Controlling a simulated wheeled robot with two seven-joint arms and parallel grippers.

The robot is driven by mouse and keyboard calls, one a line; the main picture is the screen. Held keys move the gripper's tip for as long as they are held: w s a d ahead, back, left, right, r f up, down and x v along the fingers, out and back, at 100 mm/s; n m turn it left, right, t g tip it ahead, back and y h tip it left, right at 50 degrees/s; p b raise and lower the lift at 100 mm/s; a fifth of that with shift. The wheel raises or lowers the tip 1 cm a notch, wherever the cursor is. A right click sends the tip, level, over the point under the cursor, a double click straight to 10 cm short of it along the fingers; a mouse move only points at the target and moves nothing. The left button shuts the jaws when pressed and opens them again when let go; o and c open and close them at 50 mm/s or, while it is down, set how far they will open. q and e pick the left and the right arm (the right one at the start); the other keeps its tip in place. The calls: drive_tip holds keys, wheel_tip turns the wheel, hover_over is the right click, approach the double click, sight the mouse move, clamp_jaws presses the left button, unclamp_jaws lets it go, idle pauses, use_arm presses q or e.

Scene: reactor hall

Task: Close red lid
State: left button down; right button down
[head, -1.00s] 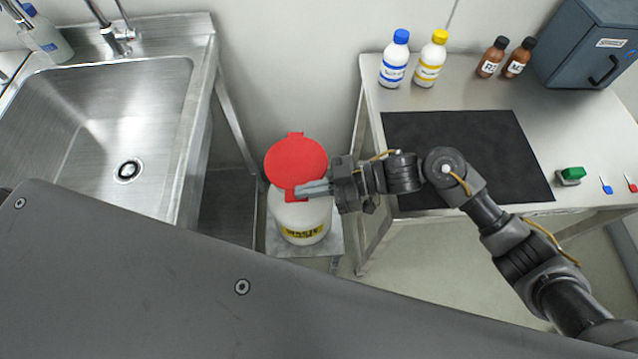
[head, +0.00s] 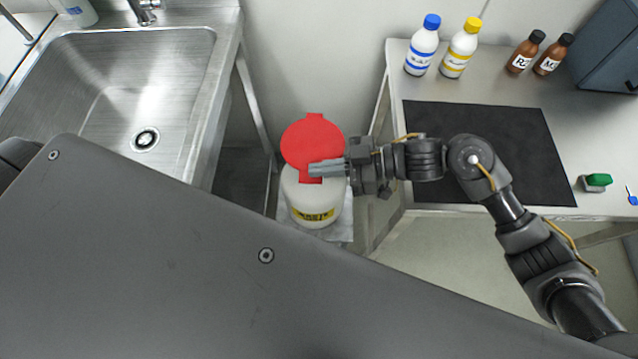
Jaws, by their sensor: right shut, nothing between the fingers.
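The red lid (head: 312,139) is a round disc with a tab at its back and another at its front. It sits at the top of the white waste container (head: 302,200) and appears to lie over its mouth; a small remaining gap cannot be ruled out. My right gripper (head: 318,169) reaches in from the right, its fingers shut and empty, over the lid's front edge and tab. Whether the fingers touch the lid is hard to tell. The fingers hide part of the tab and rim. My left gripper is out of view.
A steel sink (head: 180,110) stands on the left. On the right, a steel table (head: 394,75) bears a black mat (head: 500,150), white bottles with blue (head: 422,48) and yellow (head: 460,50) caps, two brown bottles (head: 524,55) and a green-topped item (head: 597,181).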

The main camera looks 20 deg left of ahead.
use_arm(q)
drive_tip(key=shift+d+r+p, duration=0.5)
drive_tip(key=shift+p, duration=0.15)
use_arm(e)
drive_tip(key=s+d+r, duration=0.4)
drive_tip(key=s+r, duration=0.6)
drive_tip(key=s, duration=0.3)
drive_tip(key=shift+s+d+r, duration=0.15)
drive_tip(key=shift+d+r, duration=0.05)
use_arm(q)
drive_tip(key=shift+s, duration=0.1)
use_arm(e)
drive_tip(key=shift+s, duration=0.1)
